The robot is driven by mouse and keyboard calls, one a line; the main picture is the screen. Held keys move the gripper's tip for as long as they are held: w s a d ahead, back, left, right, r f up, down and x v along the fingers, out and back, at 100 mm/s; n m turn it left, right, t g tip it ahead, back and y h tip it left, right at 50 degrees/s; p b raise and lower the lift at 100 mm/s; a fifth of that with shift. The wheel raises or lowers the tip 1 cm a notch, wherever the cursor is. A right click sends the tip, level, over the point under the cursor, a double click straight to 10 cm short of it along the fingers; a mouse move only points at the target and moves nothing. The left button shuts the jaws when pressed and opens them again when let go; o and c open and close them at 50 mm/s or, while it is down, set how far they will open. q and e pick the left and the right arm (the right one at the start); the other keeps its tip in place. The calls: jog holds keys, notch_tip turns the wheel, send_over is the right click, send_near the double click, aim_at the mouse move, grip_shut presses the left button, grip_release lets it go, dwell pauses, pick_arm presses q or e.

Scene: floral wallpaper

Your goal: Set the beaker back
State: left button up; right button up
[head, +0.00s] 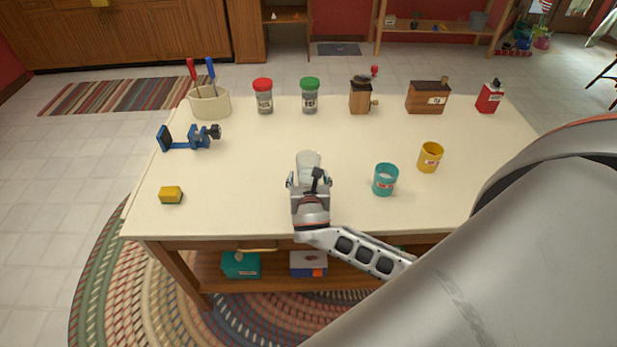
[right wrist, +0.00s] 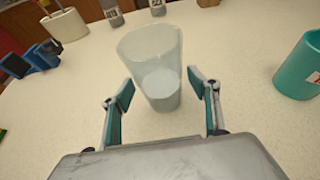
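The clear beaker (head: 308,160) stands upright on the pale table (head: 250,185), a little left of the teal cup. In the right wrist view the beaker (right wrist: 153,65) holds a pale content in its lower part. My right gripper (head: 308,181) is at the near side of the beaker. In the right wrist view its fingers (right wrist: 163,95) are spread wide, one to each side of the beaker's lower part, with gaps visible between them and the glass. My left gripper is not in view.
The teal cup (head: 385,180) and yellow cup (head: 429,157) stand right of the beaker. A blue clamp (head: 190,139) and yellow sponge (head: 171,195) lie at left. Two jars (head: 263,97) and a grinder (head: 361,97) stand along the back.

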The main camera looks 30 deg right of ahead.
jog(key=shift+r, duration=0.1)
jog(key=v, duration=1.2)
dwell(0.4)
jog(key=s+d+f+m+g+y, duration=0.1)
jog(key=s+d+m+g, duration=0.15)
jog(key=s+m, duration=0.7)
jog(key=s+d+m+g+y, duration=0.2)
jog(key=s+d+m, duration=0.3)
jog(key=m, duration=0.8)
jog(key=a+f+m+t+y, duration=0.3)
jog(key=a+f+y, duration=0.3)
jog(key=a+f, duration=0.9)
jog(key=shift+a+f, duration=0.4)
jog(key=shift+f, duration=0.4)
jog(key=shift+t, duration=0.25)
